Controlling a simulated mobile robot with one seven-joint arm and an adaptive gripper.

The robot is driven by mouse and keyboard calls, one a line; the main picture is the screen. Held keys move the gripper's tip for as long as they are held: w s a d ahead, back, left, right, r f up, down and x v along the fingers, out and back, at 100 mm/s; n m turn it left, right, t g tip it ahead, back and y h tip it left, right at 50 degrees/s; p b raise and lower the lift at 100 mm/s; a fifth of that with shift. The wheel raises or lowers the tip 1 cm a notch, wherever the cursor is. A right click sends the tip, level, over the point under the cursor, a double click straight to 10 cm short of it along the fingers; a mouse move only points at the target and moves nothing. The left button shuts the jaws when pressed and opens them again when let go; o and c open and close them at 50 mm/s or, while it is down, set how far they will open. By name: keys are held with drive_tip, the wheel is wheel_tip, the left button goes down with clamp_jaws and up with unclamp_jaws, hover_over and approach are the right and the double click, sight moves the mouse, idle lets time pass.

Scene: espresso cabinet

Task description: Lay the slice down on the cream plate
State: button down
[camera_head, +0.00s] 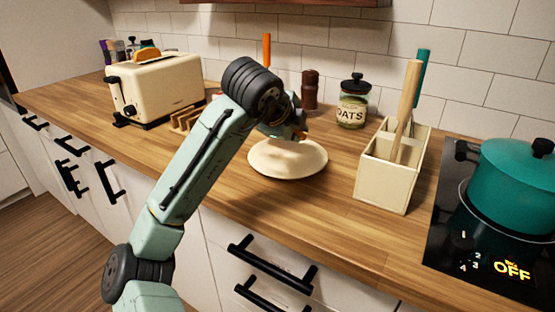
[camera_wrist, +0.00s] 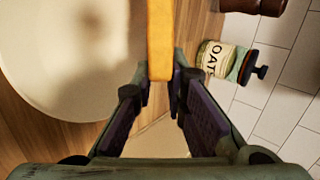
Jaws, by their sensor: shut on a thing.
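The cream plate (camera_head: 287,160) lies on the wooden counter in the middle of the head view. In the wrist view the plate (camera_wrist: 65,60) fills the left side, bare apart from a soft shadow. My gripper (camera_wrist: 162,88) is shut on the slice (camera_wrist: 160,40), an orange-yellow piece seen edge-on between the fingertips. In the head view my gripper (camera_head: 298,127) hangs just over the back right part of the plate, partly hidden by my wrist. The slice hardly shows there. How far it is above the plate I cannot tell exactly.
A cream toaster (camera_head: 160,88) with a slice in it stands at left, beside a wooden rack (camera_head: 187,119). An oats jar (camera_head: 352,103) and brown mill (camera_head: 310,90) stand behind. A utensil holder (camera_head: 385,180) stands right of the plate, then a teal pot (camera_head: 510,185) on the hob.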

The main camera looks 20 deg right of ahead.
drive_tip(key=shift+f, duration=0.1)
drive_tip(key=c, duration=1.8)
unclamp_jaws()
drive_tip(key=p+v, duration=0.3)
drive_tip(key=v, duration=0.5)
drive_tip(key=shift+s+p, duration=0.1)
drive_tip(key=shift+p, duration=0.25)
